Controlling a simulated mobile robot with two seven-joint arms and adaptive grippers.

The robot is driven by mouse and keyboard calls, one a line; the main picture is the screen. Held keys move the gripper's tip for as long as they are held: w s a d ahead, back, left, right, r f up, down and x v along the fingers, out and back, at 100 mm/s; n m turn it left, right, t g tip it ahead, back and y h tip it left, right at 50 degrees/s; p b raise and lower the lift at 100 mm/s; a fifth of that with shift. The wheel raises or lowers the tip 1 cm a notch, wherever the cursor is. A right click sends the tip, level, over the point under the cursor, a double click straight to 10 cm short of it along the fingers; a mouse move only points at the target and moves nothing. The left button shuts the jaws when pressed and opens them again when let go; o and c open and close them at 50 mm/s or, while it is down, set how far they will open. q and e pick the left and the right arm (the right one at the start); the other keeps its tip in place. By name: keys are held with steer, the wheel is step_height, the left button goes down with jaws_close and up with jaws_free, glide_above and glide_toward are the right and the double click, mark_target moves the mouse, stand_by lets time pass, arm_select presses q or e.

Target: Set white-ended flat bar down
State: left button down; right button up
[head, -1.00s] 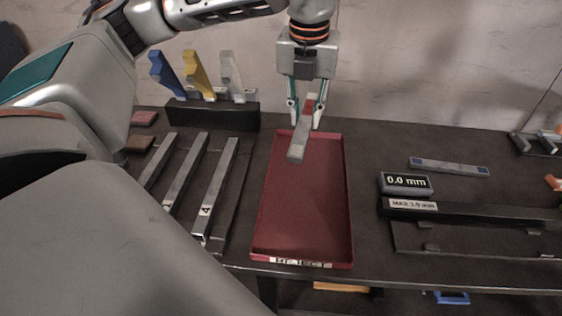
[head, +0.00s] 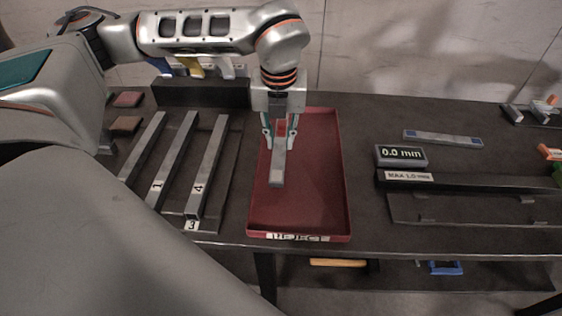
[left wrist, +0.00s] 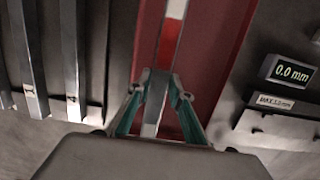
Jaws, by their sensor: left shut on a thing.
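My left gripper (head: 280,138) points down over the left part of the red REJECT tray (head: 345,200). In the left wrist view the bar runs up from between my left gripper's fingertips (left wrist: 160,90) to a white end (left wrist: 177,9). A brighter red patch shows along it near the fingers. The bar lies lengthwise along the tray. I cannot tell whether it touches the tray floor. The tray otherwise looks empty. My right gripper is not in view.
Several numbered grey bars (head: 175,160) lie left of the tray, with a dark rack (head: 205,93) behind. A blue-ended flat bar (head: 442,138), a 0.0 mm display (head: 401,155) and a dark gauge fixture (head: 470,184) are on the right.

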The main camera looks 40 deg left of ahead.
mark_target(280, 146)
arm_select(q)
steer(key=shift+w+f+b, duration=0.1)
steer(key=shift+f+b, duration=0.3)
steer(key=shift+f, duration=3.5)
steer(key=shift+f, duration=0.15)
steer(key=c, duration=1.8)
jaws_free()
steer(key=r, duration=0.3)
steer(key=s+r, duration=0.1)
steer(key=r, duration=0.3)
steer(key=r+p, duration=0.1)
steer(key=r, duration=0.2)
steer(key=shift+s+d+r, duration=0.2)
steer(key=shift+d+r, duration=0.1)
steer(key=shift+d, duration=0.1)
steer(key=shift+s+r, duration=0.15)
steer(key=shift+r, duration=0.6)
